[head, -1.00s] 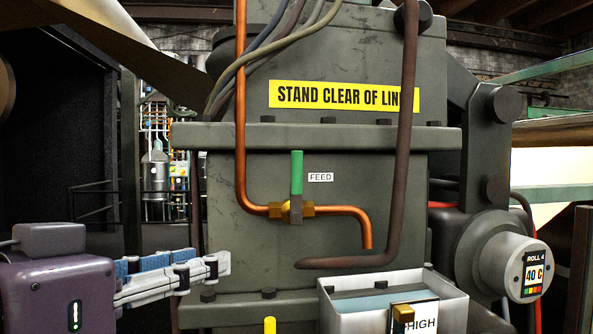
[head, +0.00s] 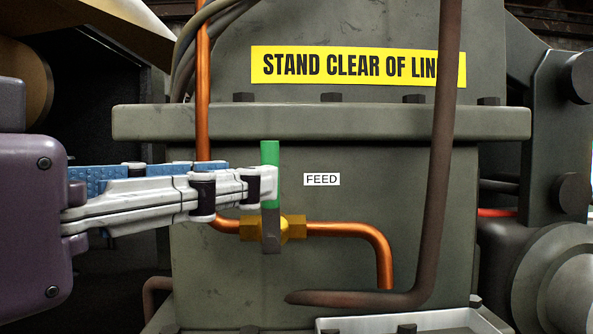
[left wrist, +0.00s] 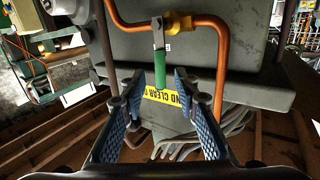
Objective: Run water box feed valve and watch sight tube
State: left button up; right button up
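The feed valve (head: 290,229) is a brass body on a copper pipe, with its green-handled lever (head: 270,162) upright beside the white FEED label (head: 322,179). My left gripper (head: 266,184) reaches in from the left, with its fingertips at the lower part of the green grip. In the left wrist view, the gripper (left wrist: 158,82) is open and the green lever (left wrist: 160,68) stands between the fingertips, with a gap on each side. A white box (head: 400,322) below the pipe outlet shows only its rim. No sight tube shows now. My right gripper is not in view.
A brown pipe (head: 440,150) runs down right of the valve and bends left beneath it. The grey machine housing (head: 420,123) with the yellow STAND CLEAR sign (head: 345,66) is close behind. A round roll end (head: 560,285) stands at lower right.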

aim_at(270, 215)
pick_arm(q)
jog(key=p+x, duration=0.2)
jog(key=x, duration=0.4)
jog(key=shift+w+r+p, duration=0.15)
jog(key=shift+w+p, duration=0.05)
jog(key=shift+p, duration=0.2)
jog(key=shift+s+a+r, duration=0.1)
jog(key=shift+s, duration=0.2)
jog(key=shift+c, duration=0.4)
jog(key=shift+w, duration=0.15)
grip_shut()
